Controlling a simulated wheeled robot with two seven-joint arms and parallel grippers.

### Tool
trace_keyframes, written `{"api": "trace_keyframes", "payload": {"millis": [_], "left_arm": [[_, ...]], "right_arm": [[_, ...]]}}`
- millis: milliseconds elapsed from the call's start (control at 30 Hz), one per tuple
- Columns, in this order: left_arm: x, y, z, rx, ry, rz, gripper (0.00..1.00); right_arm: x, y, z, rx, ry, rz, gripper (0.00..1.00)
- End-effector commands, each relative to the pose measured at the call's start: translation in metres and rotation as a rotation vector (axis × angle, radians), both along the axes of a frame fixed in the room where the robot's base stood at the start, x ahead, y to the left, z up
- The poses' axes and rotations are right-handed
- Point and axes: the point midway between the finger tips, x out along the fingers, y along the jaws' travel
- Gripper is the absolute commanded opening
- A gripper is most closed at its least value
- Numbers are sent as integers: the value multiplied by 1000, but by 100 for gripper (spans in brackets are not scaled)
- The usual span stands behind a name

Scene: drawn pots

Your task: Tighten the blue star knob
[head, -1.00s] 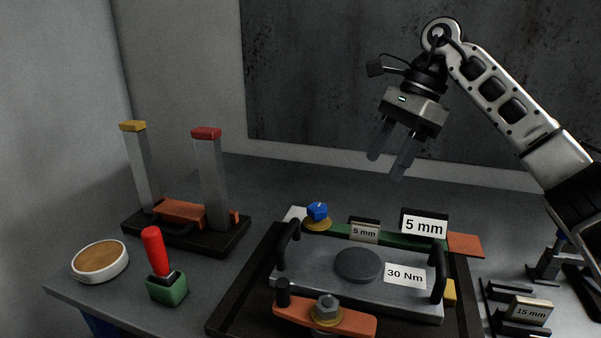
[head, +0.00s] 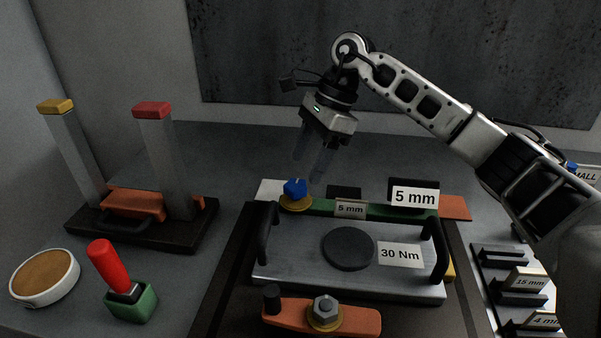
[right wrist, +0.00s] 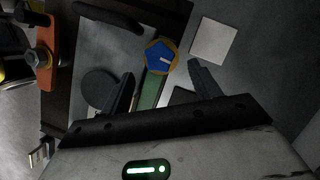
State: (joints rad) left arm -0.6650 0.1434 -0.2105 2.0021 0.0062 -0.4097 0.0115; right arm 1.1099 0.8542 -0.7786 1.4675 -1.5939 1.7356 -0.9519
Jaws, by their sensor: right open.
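The blue star knob (head: 295,189) sits on a round brass-coloured washer (head: 297,204) at the back left of the fixture, on a green strip (head: 375,209). In the right wrist view the blue knob (right wrist: 160,57) has a white mark on its top and lies beyond the fingertips, between their lines. My right gripper (head: 308,168) is open and empty, above and behind the knob, apart from it. Its two fingers also show in the right wrist view (right wrist: 162,76). My left gripper is not in view.
A steel plate (head: 300,270) with two black handles and a 30 Nm label lies in front of the knob. An orange clamp bar (head: 360,320) with a hex nut is nearer. A 5 mm sign (head: 414,195) stands right. A rack with two posts (head: 165,160) and a red-handled tool (head: 108,265) stand left.

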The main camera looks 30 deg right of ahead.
Motion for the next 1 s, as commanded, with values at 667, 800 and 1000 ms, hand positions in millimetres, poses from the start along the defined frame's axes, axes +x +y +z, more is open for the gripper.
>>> {"api": "trace_keyframes", "payload": {"millis": [667,800,1000], "left_arm": [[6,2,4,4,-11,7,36],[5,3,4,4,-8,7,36],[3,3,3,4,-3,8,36]], "right_arm": [[2,17,-40,0,-1,1,60],[2,17,-40,0,-1,0,21],[2,17,-40,0,-1,-4,18]]}}
